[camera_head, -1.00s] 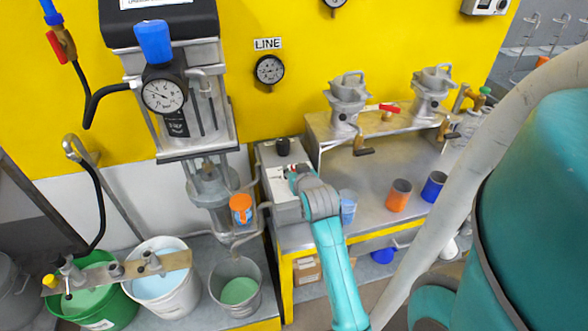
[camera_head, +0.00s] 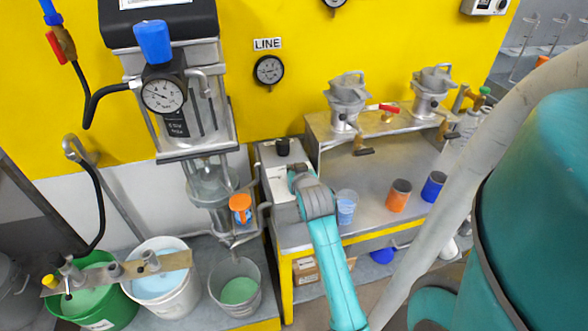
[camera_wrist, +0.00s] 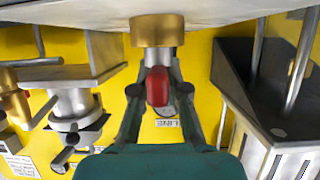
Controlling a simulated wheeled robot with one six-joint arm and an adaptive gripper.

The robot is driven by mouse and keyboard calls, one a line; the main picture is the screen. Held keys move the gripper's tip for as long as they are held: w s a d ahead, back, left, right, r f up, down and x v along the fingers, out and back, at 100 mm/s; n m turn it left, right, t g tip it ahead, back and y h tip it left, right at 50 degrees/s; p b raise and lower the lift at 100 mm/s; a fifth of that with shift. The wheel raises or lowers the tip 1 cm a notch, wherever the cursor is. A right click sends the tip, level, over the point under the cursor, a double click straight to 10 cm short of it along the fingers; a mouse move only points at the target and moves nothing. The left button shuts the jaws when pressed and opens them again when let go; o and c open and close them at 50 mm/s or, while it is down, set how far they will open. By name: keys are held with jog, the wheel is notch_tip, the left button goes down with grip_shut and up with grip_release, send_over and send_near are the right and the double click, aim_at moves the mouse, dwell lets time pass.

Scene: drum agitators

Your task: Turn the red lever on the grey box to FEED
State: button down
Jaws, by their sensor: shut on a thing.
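The grey box (camera_head: 266,156) stands on the bench right of the drum agitator, with a black knob (camera_head: 283,146) on top and a pale label plate (camera_head: 277,172) on its upper face. My gripper (camera_head: 297,176) is at the right side of this face and hides the lever in the head view. In the wrist view the red lever (camera_wrist: 157,86) lies between the two fingers of my gripper (camera_wrist: 161,90), which is shut on it. A brass collar (camera_wrist: 158,30) shows just above the lever there. The lever's pointing direction and the FEED mark cannot be made out.
The agitator column (camera_head: 211,185) stands close left of the box, with an orange-capped jar (camera_head: 241,208) between. A clear blue cup (camera_head: 346,208), an orange cup (camera_head: 398,196) and a blue cup (camera_head: 433,186) stand to the right. Buckets stand at lower left.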

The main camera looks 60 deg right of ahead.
jog(key=m+g+h, duration=0.1)
jog(key=m+g, duration=0.1)
jog(key=m+g+h, duration=0.1)
jog(key=m+g, duration=0.1)
jog(key=shift+s+d+m+g+h, duration=0.1)
jog(key=shift+s+m+g+h, duration=0.05)
jog(key=shift+m+g+h, duration=0.15)
jog(key=shift+s+m+g, duration=0.2)
jog(key=shift+m+g, duration=0.75)
jog(key=shift+g, duration=0.2)
jog(key=shift+s+m+g, duration=0.15)
jog(key=shift+m+g, duration=0.8)
jog(key=shift+g, duration=0.2)
jog(key=c, duration=1.2)
grip_release()
jog(key=v, duration=1.2)
jog(key=shift+w+f, duration=0.1)
